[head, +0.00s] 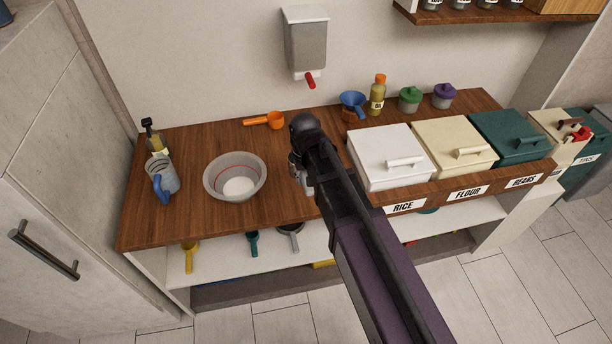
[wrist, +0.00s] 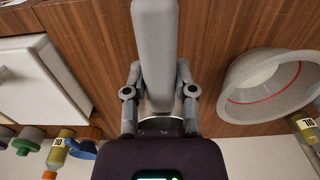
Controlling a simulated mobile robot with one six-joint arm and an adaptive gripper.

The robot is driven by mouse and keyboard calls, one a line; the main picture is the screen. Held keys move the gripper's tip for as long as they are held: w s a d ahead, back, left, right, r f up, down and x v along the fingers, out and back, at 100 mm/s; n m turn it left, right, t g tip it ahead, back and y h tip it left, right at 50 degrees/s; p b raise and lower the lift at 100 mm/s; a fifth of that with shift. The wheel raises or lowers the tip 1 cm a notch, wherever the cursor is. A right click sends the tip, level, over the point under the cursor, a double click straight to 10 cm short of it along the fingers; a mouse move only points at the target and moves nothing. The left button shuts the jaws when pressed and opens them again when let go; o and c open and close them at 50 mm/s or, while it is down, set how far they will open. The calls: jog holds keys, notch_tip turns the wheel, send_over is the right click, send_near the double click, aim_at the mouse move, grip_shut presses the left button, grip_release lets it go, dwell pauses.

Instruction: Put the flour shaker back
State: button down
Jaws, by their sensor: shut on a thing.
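My gripper (wrist: 160,85) is shut on a long, smooth grey thing (wrist: 155,45), which I take to be the flour shaker. A shinier silver part shows near the palm. In the head view my own arm covers most of the gripper, and only a bit of grey metal shows beside it over the wooden counter (head: 275,205). I cannot tell whether the held thing touches the counter.
A grey bowl (head: 222,168) with white contents stands left of my gripper; a measuring jug (head: 164,177) is farther left. An orange scoop (head: 266,120) lies behind. White RICE (head: 380,142), cream FLOUR (head: 445,135) and green BEANS (head: 500,130) bins stand right. A dispenser (head: 306,45) hangs above.

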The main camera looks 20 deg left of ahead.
jog(key=s+d+f+b, duration=0.2)
jog(key=s+f+b, duration=0.1)
jog(key=s+f, duration=0.1)
jog(key=shift+s, duration=0.65)
jog(key=shift+f, duration=0.1)
jog(key=w+a, duration=0.1)
jog(key=w, duration=0.3)
jog(key=w+a+f+b, duration=0.1)
jog(key=w, duration=0.4)
jog(key=w+a, duration=0.1)
jog(key=w, duration=0.4)
jog(key=shift+w+a+f, duration=0.15)
jog(key=shift+a+f, duration=0.05)
jog(key=shift+a, duration=0.15)
jog(key=shift+w, duration=0.1)
jog(key=shift+w+a, duration=0.15)
jog(key=shift+w, duration=0.1)
jog(key=shift+w+f+b, duration=0.3)
jog(key=shift+f+b, duration=0.3)
jog(key=shift+b, duration=0.2)
jog(key=shift+f+b, duration=1.2)
jog(key=shift+f, duration=0.05)
jog(key=shift+f, duration=0.15)
